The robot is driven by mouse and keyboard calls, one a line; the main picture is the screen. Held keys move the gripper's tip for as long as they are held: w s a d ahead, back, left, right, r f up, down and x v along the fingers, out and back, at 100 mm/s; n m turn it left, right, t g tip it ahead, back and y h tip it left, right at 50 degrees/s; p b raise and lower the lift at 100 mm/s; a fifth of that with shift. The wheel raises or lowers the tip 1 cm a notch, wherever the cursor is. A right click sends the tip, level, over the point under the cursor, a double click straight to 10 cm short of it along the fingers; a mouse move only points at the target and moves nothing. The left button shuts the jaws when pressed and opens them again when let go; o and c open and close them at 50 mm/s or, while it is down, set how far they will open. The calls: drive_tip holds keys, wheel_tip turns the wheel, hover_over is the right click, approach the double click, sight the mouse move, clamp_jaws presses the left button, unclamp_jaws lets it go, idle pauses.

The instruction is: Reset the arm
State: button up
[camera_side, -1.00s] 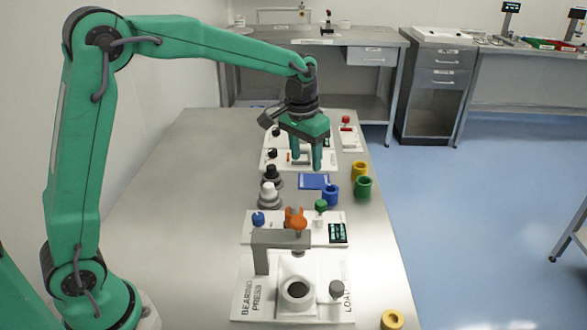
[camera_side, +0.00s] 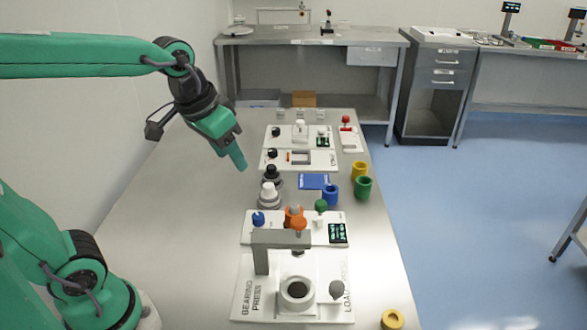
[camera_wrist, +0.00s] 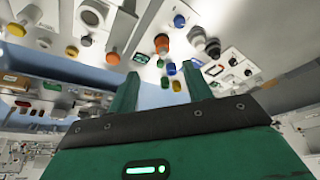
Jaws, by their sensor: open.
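My green arm reaches in from the left in the side view. My gripper (camera_side: 241,163) hangs tilted over the left part of the steel table (camera_side: 185,200), apart from everything on it. Only one finger shows clearly there. In the wrist view, the two green fingers of my gripper (camera_wrist: 162,85) stand apart with nothing between them, so it is open and empty. The panels and coloured parts appear beyond the fingertips.
The bearing press (camera_side: 295,290) stands at the table's front. Behind it are a black and a white knob, a blue plate (camera_side: 313,181), and blue, green (camera_side: 363,187) and yellow rings (camera_side: 360,170). Another yellow ring (camera_side: 392,319) lies at front right. The table's left side is clear.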

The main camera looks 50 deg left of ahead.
drive_tip(key=s+f+t, duration=0.1)
drive_tip(key=s+f, duration=0.1)
drive_tip(key=s, duration=0.5)
drive_tip(key=shift+s+a+f, duration=0.15)
drive_tip(key=shift+s+a, duration=0.15)
drive_tip(key=shift+s, duration=0.1)
idle(1.7)
